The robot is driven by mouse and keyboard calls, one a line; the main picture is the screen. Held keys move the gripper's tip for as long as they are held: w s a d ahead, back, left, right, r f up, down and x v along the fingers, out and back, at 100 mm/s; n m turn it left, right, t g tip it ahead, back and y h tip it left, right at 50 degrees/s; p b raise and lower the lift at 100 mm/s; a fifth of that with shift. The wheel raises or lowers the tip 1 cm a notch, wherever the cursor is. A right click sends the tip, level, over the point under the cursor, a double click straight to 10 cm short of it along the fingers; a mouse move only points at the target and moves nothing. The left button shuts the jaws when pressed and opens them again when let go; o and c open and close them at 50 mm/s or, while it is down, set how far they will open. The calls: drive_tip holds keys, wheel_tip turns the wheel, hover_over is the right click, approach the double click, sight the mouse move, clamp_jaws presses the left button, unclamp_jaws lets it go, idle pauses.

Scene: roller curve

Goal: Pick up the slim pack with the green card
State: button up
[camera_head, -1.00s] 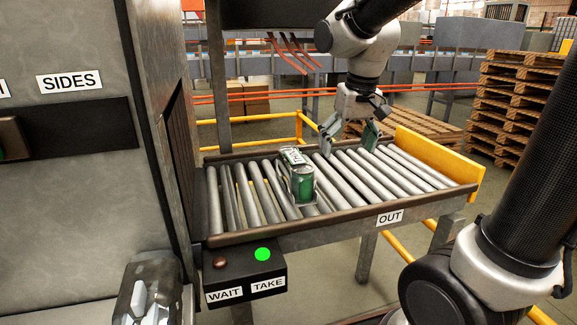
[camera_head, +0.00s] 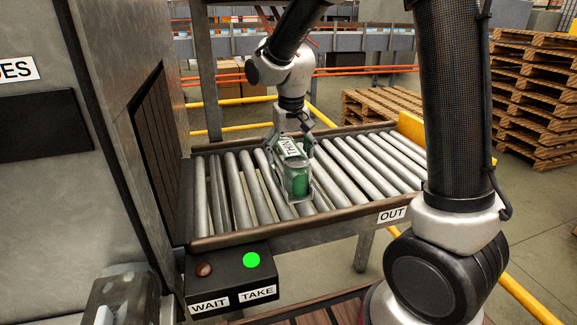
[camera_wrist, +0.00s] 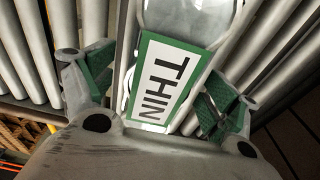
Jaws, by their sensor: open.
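The slim pack (camera_head: 296,180) lies on the rollers near the middle of the outfeed. It is a clear pack with green inside and a green-edged card marked THIN (camera_head: 290,148). In the wrist view the card (camera_wrist: 161,82) sits between my two green-padded fingers. My gripper (camera_head: 291,152) is open over the pack's far end, one finger on each side. In the wrist view my gripper (camera_wrist: 160,95) shows gaps between the pads and the card. The pack's near end extends beyond the wrist view's top edge.
The roller bed (camera_head: 362,172) is clear to the right, up to a yellow end stop (camera_head: 411,128). A box with WAIT and TAKE labels (camera_head: 236,280) has a lit green lamp above TAKE. A grey machine (camera_head: 105,120) stands at left. Pallets (camera_head: 535,95) are stacked behind right.

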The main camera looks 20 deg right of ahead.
wheel_tip(320, 180, down, 2)
drive_tip(key=shift+w, duration=0.15)
drive_tip(key=shift+c, duration=0.5)
drive_tip(key=c, duration=1.7)
clamp_jaws()
drive_tip(key=shift+r, duration=0.1)
